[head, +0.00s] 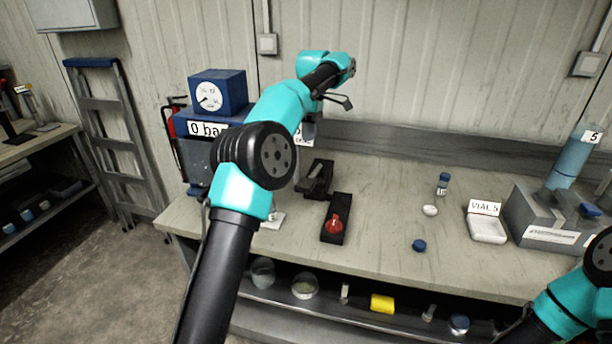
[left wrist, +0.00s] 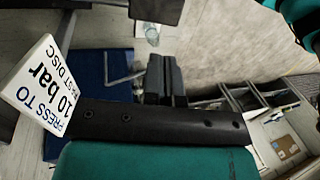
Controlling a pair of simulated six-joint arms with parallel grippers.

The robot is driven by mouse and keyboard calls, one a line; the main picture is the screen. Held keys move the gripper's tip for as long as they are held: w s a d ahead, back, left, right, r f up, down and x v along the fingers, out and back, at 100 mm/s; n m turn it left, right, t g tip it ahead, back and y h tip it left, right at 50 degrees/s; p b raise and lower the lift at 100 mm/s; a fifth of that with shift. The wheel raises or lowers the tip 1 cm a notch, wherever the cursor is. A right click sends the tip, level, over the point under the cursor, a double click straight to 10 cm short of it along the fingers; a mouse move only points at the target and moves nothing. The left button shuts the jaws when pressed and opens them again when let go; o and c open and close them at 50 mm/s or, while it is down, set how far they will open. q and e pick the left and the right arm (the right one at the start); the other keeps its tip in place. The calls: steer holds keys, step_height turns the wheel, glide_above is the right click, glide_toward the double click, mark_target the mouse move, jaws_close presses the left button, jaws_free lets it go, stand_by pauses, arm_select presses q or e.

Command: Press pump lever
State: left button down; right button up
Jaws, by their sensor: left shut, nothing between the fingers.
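The blue pump unit (head: 195,150) stands at the back left of the bench, with a "0 bar" label. A blue gauge box (head: 217,92) with a white dial sits on top. My left arm crosses in front and hides much of the unit; I cannot make out the lever clearly. My left gripper (head: 340,101) is shut and empty, raised above the back of the bench. The left wrist view shows a white sign reading "PRESS TO 10 bar" (left wrist: 42,85) and a blue surface (left wrist: 95,90). My right gripper is out of view.
A black block with a red knob (head: 335,225) and another black fixture (head: 316,178) lie right of my arm. A small vial (head: 442,184), a blue cap (head: 419,245), a "VIAL 5" tray (head: 487,229) and a grey stand (head: 545,235) stand farther right. The middle bench is fairly clear.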

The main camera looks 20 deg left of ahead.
mark_target(305, 183)
arm_select(q)
steer(key=shift+x, duration=6.3)
steer(key=shift+d, duration=0.1)
